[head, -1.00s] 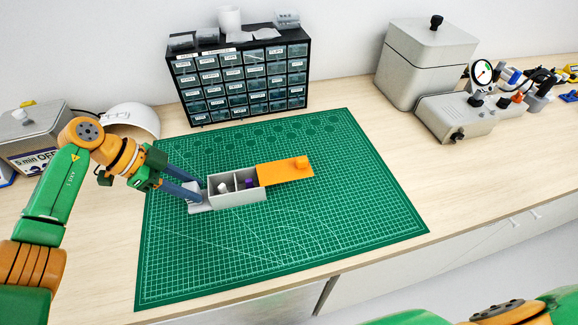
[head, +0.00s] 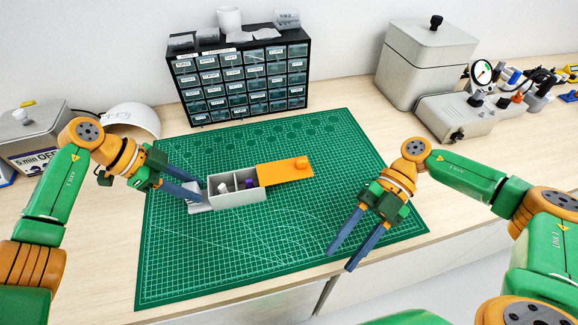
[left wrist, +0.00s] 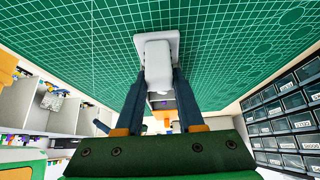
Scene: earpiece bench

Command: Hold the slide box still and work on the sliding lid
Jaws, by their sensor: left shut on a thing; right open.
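The grey slide box (head: 238,198) lies on the green cutting mat. Its left part is open and shows compartments with a white item (head: 223,187) and a purple item (head: 249,183). The orange sliding lid (head: 284,172) sticks out far to the right, with a raised orange knob (head: 301,162) near its right end. My left gripper (head: 200,195) is shut on a grey tab at the box's left end; this grey tab (left wrist: 158,62) also shows between the fingers in the left wrist view. My right gripper (head: 341,258) is open and empty, over the mat's front right part, apart from the box.
A black drawer cabinet (head: 240,80) stands behind the mat. A grey lidded container (head: 425,65) and a gauge device (head: 455,115) stand at the back right. The green mat (head: 350,190) is clear right of the box.

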